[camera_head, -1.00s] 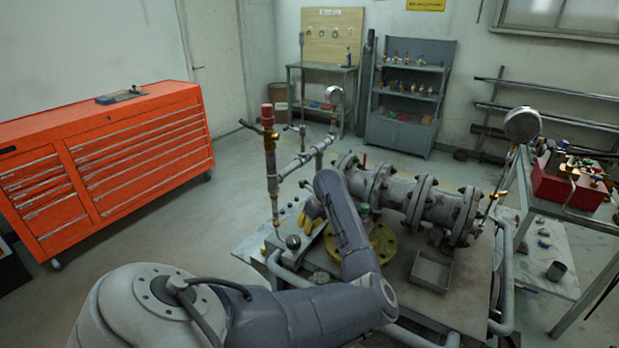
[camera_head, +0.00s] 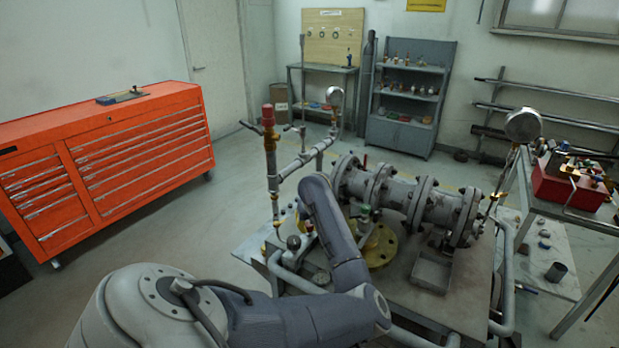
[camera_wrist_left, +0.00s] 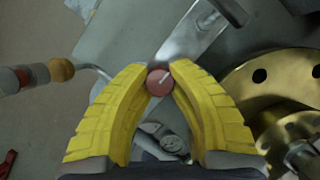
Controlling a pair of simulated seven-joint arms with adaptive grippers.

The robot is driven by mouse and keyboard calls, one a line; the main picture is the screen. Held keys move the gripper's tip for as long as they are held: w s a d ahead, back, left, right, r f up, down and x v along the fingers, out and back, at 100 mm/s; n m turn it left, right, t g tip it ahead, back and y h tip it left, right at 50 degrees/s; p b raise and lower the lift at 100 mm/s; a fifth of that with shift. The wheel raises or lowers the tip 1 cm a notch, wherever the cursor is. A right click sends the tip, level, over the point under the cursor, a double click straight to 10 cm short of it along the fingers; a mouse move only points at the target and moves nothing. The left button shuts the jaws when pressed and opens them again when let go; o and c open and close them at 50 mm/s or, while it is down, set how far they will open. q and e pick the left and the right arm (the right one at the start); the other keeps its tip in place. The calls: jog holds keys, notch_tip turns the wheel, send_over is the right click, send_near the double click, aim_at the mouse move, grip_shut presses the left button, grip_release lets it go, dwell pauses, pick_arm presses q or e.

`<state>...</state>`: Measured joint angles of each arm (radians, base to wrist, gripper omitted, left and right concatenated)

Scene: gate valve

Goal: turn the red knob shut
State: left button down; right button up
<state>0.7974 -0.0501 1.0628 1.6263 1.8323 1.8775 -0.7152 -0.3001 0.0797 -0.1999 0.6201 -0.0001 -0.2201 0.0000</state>
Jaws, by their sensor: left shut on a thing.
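The red knob (camera_wrist_left: 159,82) is a small round cap with a pale line across its face, the line slanting up to the right. It sits between the tips of the yellow fingers of my left gripper (camera_wrist_left: 158,75) in the left wrist view. The fingers are shut on it, one at each side. My right gripper is not in view.
A brass flange (camera_wrist_left: 265,85) lies right of the gripper. A flanged pipe (camera_head: 400,192) runs across the bench (camera_head: 465,300). A vertical pipe with a red top (camera_head: 267,115) stands left of my arm. An open grey tray (camera_head: 432,272) sits on the right.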

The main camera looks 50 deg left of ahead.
pick_arm(q)
jog(key=shift+a+r, duration=0.25)
jog(key=shift+a, duration=0.05)
jog(key=c, duration=1.3)
grip_release()
jog(key=shift+f, duration=0.15)
jog(key=shift+o, duration=1.2)
jog(key=shift+d, duration=0.15)
jog(key=v, duration=1.2)
jog(key=shift+s+f, duration=0.1)
